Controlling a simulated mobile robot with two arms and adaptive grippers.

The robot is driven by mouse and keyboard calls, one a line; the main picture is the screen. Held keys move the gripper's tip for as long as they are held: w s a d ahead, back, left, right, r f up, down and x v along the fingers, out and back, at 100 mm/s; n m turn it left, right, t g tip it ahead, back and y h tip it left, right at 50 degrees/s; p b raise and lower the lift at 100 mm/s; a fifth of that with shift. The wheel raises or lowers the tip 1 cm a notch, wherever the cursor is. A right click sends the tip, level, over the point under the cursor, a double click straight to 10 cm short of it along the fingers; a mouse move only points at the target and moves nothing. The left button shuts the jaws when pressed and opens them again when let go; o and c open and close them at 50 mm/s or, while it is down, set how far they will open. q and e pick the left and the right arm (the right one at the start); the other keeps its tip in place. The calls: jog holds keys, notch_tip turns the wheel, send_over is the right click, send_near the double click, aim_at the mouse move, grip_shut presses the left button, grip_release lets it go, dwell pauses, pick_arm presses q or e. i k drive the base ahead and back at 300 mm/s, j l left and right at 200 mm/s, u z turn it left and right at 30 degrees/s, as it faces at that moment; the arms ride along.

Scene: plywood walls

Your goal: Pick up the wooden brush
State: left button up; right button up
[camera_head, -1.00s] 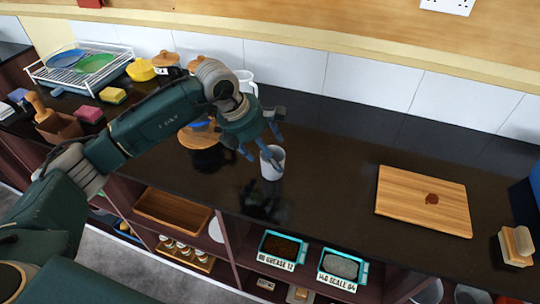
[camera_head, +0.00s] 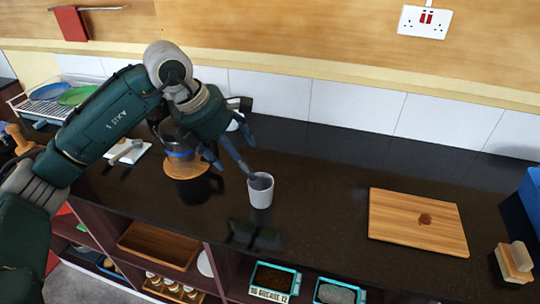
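A small block with a wooden body and a pale upper part, which looks like the wooden brush (camera_head: 514,262), lies at the far right of the dark counter. A wooden handle (camera_head: 18,137) also shows at the left edge, but I cannot tell what it belongs to. My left gripper (camera_head: 232,170) hangs over the middle of the counter with its fingers spread. One fingertip overlaps the rim of a white cup (camera_head: 261,194); I cannot tell whether it touches. The cup stands upright, and the gripper is far from the brush. My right gripper is not in view.
A wooden cutting board (camera_head: 388,226) with a brown patch lies between cup and brush. A blue box (camera_head: 530,205) stands behind the brush. A glass pot on a round wooden board (camera_head: 187,168) is beneath my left arm. Bins (camera_head: 273,281) sit on the shelf below.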

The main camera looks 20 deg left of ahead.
aim_at(515, 262)
jog(key=z, duration=1.4)
